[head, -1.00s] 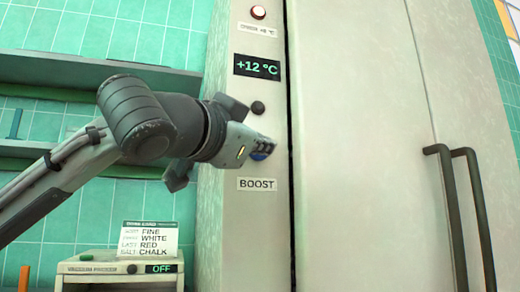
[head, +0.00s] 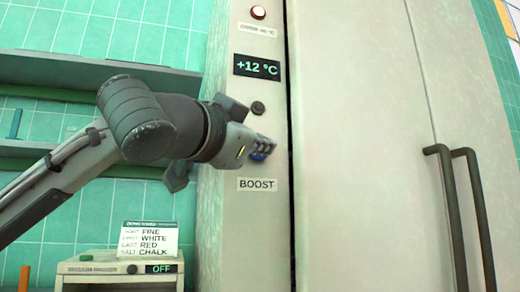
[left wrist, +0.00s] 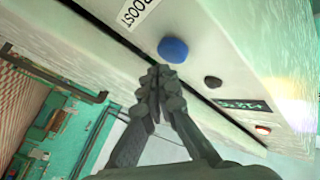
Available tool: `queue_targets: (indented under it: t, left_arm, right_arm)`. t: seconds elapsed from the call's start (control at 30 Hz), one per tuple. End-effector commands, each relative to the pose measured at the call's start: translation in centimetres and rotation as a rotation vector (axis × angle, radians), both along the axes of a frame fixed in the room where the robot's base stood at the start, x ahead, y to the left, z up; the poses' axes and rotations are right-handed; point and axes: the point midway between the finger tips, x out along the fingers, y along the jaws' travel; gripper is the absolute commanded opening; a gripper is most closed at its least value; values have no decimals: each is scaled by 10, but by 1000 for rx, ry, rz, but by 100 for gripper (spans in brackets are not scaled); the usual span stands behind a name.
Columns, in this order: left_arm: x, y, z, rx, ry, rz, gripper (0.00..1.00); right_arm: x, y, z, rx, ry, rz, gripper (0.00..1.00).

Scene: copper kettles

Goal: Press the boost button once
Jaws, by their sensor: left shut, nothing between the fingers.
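The blue boost button (left wrist: 173,49) sits on the pale control panel, close to the BOOST label (head: 257,184). In the head view only a sliver of the button (head: 259,156) shows below my left gripper. My left gripper (head: 268,145) is shut and empty, its fingertips at the panel by the button. In the left wrist view the shut fingertips (left wrist: 160,72) are just beside the button's edge in the picture; I cannot tell whether they touch it. My right gripper is not in view.
Above the button are a dark knob (head: 258,108), a +12 °C display (head: 257,66) and a red-white lamp (head: 258,12). Tall doors with dark handles (head: 462,215) stand to the right. A vacuum packer (head: 118,262) reading OFF, with a card (head: 148,240) on it, is lower left.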

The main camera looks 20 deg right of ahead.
Motion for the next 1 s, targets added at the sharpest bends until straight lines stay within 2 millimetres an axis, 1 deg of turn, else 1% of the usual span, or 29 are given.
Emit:
queue_targets:
  t: [0.2, 0.63, 1.0]
  left_arm:
    - [7, 0, 1, -1, 1, 0, 0]
    - [8, 0, 0, 0, 0, 0, 0]
    - [12, 0, 1, -1, 1, 0, 0]
  right_arm:
    - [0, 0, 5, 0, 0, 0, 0]
    - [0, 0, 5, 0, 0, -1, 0]
    - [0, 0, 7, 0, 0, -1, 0]
